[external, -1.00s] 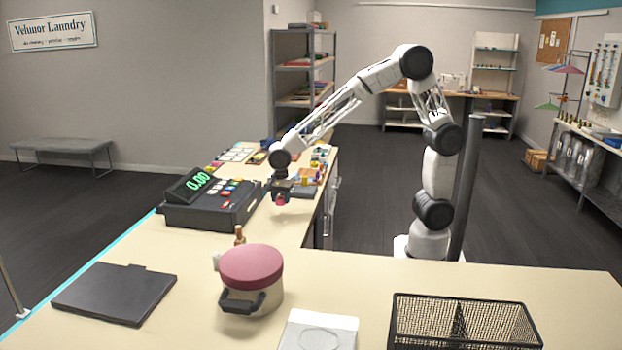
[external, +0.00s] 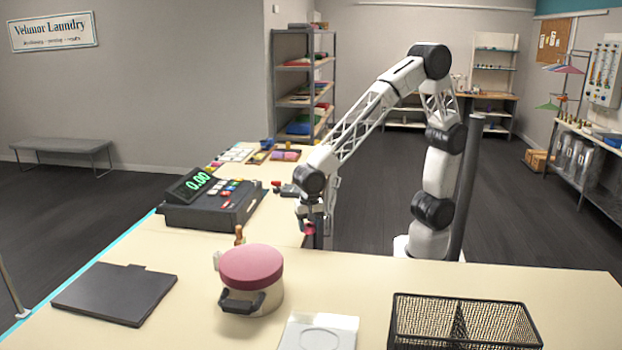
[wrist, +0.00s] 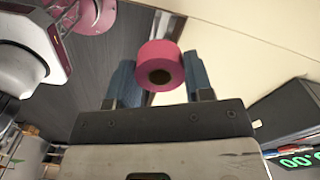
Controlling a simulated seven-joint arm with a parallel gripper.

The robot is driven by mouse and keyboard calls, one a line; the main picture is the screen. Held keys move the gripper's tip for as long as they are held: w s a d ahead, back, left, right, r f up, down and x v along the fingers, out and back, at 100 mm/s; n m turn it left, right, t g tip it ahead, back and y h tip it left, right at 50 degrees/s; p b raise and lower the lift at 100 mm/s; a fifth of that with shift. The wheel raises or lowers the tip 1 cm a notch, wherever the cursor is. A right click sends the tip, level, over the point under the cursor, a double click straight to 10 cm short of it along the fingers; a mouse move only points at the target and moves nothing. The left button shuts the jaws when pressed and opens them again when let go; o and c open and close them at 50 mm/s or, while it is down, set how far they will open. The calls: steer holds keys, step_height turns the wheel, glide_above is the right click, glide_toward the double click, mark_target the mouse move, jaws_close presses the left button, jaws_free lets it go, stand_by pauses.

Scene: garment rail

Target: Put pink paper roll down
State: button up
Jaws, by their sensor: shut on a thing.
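The pink paper roll (wrist: 158,55) sits between the two fingers of my gripper (wrist: 160,78) in the wrist view, its dark core hole facing the camera. My gripper is shut on it. In the external view my gripper (external: 312,224) points down near the inner corner of the counter (external: 360,270), and the roll shows as a small pink patch (external: 309,229) at its fingertips, partly hidden by the fingers. The roll appears held above the counter's edge; the exact height cannot be told.
A cash register (external: 213,200) stands to the left. A pot with a maroon lid (external: 251,270), a black flat pad (external: 115,292), a white card-like item (external: 318,330) and a black wire basket (external: 465,320) stand on the front counter.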

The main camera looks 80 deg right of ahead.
steer(key=shift+n, duration=0.9)
steer(key=shift+s+a+f, duration=0.1)
steer(key=shift+s+a, duration=0.5)
steer(key=shift+s, duration=0.25)
steer(key=shift+s+a+f, duration=0.1)
steer(key=shift+s+a, duration=0.55)
steer(key=shift+s, duration=0.25)
steer(key=shift+s+a, duration=0.6)
steer(key=shift+s, duration=0.25)
steer(key=w+a, duration=0.3)
steer(key=w, duration=0.1)
steer(key=w+a+f, duration=0.1)
steer(key=w+a, duration=0.6)
steer(key=w, duration=0.1)
steer(key=shift+a+f, duration=0.3)
steer(key=shift+f, duration=1.7)
steer(key=shift+f, duration=0.1)
steer(key=o, duration=0.4)
steer(key=shift+f, duration=0.1)
steer(key=o, duration=0.5)
